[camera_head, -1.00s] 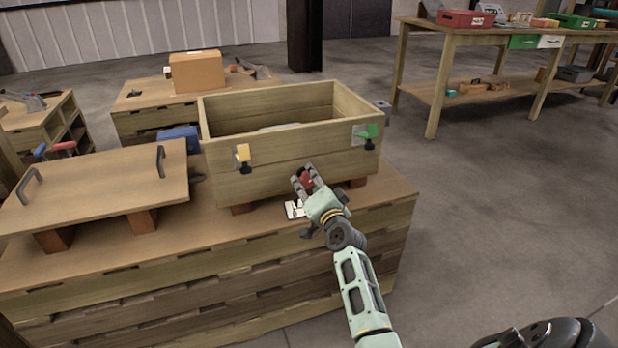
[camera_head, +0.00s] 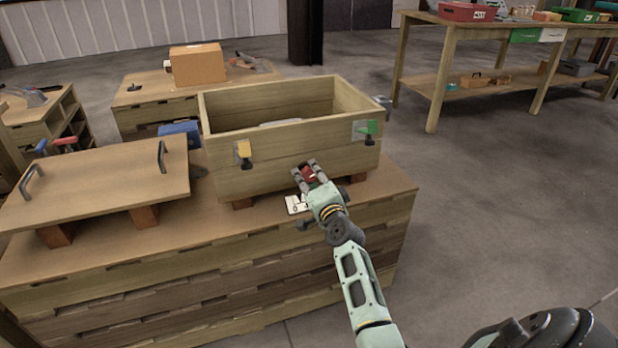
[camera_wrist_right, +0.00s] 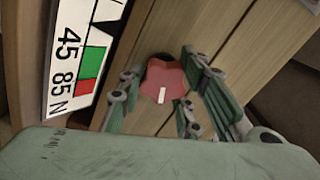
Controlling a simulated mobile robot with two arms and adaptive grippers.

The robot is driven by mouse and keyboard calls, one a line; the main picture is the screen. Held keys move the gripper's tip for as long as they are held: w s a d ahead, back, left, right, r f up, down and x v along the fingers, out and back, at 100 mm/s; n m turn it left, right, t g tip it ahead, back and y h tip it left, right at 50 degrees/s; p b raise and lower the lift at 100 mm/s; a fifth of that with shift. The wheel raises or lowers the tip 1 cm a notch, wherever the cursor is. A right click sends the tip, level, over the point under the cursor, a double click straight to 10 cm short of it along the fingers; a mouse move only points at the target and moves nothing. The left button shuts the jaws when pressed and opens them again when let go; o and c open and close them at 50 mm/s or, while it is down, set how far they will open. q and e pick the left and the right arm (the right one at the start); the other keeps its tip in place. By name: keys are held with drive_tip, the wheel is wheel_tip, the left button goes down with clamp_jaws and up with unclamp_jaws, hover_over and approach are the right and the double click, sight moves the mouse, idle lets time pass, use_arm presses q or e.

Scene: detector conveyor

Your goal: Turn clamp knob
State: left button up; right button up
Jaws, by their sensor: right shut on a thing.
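The clamp knob (camera_wrist_right: 163,84) is red and lobed, with a white mark on its face, in the right wrist view. It also shows as a small red spot in the head view (camera_head: 309,174), low on the front wall of the wooden box (camera_head: 300,155). My right gripper (camera_wrist_right: 160,95) has its fingers on both sides of the knob and is shut on it. In the head view the right gripper (camera_head: 306,172) reaches the box front from below. My left gripper is not in view.
A white label plate (camera_wrist_right: 80,55) with numbers and green and red patches is beside the knob. A yellow clamp (camera_head: 243,152) and a green clamp (camera_head: 368,130) are on the box front. A wooden lid (camera_head: 100,185) with two handles lies to the left.

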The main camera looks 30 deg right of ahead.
drive_tip(key=o, duration=1.1)
drive_tip(key=shift+d+f, duration=0.2)
drive_tip(key=shift+f, duration=0.1)
drive_tip(key=shift+r, duration=0.1)
drive_tip(key=shift+a, duration=0.1)
drive_tip(key=shift+s, duration=0.15)
drive_tip(key=v, duration=1.1)
drive_tip(key=shift+s, duration=0.4)
